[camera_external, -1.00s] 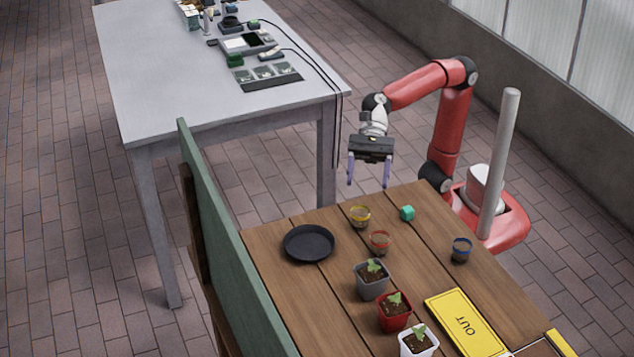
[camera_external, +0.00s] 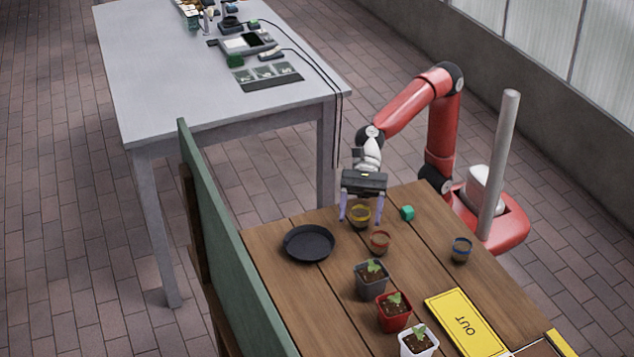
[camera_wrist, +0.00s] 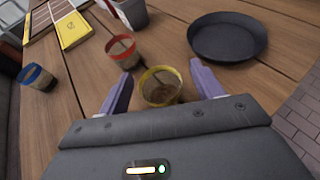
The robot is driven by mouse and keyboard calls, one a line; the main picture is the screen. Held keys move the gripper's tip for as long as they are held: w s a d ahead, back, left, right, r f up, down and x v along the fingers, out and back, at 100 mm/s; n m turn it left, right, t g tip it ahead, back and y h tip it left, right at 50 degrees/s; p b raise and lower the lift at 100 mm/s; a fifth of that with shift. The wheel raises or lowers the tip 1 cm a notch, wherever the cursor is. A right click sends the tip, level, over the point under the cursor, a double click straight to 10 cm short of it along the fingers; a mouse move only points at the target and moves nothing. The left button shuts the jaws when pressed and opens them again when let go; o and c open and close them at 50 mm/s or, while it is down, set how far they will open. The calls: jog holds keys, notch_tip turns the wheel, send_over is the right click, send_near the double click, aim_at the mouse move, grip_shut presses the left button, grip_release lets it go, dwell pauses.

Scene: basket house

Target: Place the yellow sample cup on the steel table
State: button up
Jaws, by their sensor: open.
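The yellow sample cup (camera_external: 360,217) has a yellow rim and stands upright near the far edge of the wooden table. My gripper (camera_external: 361,221) is open, with its purple fingers pointing down on either side of this cup. In the wrist view the yellow cup (camera_wrist: 160,87) shows between the fingertips of my gripper (camera_wrist: 161,88), with a gap on the left side. The steel table (camera_external: 150,90) is grey and stands at the back left, beyond a green board.
A red-rimmed cup (camera_external: 380,241) and a black dish (camera_external: 308,243) are close to the yellow cup. A green cube (camera_external: 407,213), a blue-rimmed cup (camera_external: 461,248) and potted seedlings are nearby. The green board (camera_external: 225,240) edges the wooden table. The steel table's near part is clear; devices (camera_external: 246,43) sit farther back.

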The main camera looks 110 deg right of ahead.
jog(key=c, duration=1.2)
jog(key=shift+o, duration=0.2)
notch_tip(320, 180, up, 19)
jog(key=p, duration=0.4)
jog(key=w+d+f+m+t+h, duration=0.2)
jog(key=w+d+f, duration=0.3)
jog(key=w, duration=0.3)
jog(key=w+d+f+m+t+h, duration=0.3)
jog(key=w+d+f+m+h, duration=0.1)
jog(key=w+f, duration=0.3)
jog(key=shift+w+d+f+m+h, duration=0.35)
jog(key=shift+w+m, duration=0.15)
jog(key=shift+m, duration=0.1)
jog(key=shift+d, duration=0.1)
